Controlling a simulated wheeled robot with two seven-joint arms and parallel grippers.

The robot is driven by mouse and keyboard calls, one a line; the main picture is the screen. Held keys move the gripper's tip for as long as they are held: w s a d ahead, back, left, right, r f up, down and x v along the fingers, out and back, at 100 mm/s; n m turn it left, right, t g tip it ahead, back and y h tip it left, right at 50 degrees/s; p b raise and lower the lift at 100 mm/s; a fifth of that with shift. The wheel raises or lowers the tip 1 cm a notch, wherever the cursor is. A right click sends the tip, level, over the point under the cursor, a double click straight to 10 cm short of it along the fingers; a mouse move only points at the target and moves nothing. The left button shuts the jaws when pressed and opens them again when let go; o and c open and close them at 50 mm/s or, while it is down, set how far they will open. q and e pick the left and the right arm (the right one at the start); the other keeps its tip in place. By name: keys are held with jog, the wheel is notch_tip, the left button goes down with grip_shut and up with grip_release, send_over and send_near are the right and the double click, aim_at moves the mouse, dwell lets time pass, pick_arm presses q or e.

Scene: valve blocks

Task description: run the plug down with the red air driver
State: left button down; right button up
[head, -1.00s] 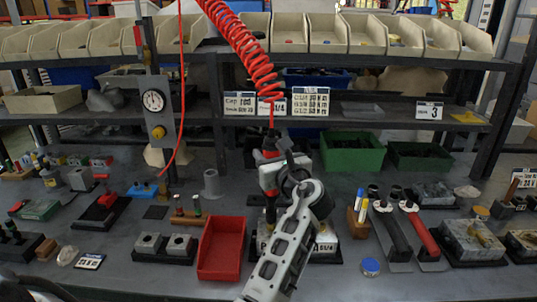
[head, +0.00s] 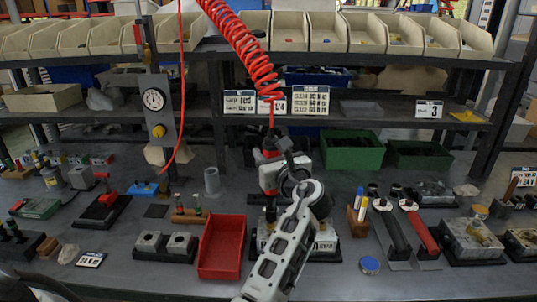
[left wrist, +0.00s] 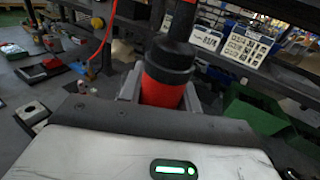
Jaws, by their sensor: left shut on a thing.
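The red air driver (head: 270,153) hangs upright on a red coiled hose (head: 250,62) at the middle of the bench. My left gripper (head: 270,176) is shut around its body. In the left wrist view the driver's red and black body (left wrist: 166,75) stands between the jaws. Its lower end points down at a pale valve block (head: 326,243), which is partly hidden behind my left arm. I cannot make out the plug, nor whether the driver's tip touches anything. My right gripper is not in view.
A red tray (head: 222,247) stands just left of the block. Black and red-handled tools (head: 421,232) lie to the right. Green bins (head: 351,150) and the shelf stand behind. Bare bench shows at the front right.

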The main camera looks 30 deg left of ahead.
pick_arm(q)
jog(key=shift+f+b, duration=0.5)
jog(key=shift+f, duration=0.5)
jog(key=shift+r+p, duration=0.1)
jog(key=shift+p, duration=0.4)
dwell(0.5)
jog(key=shift+f, duration=0.65)
dwell(2.4)
jog(key=shift+r, duration=0.2)
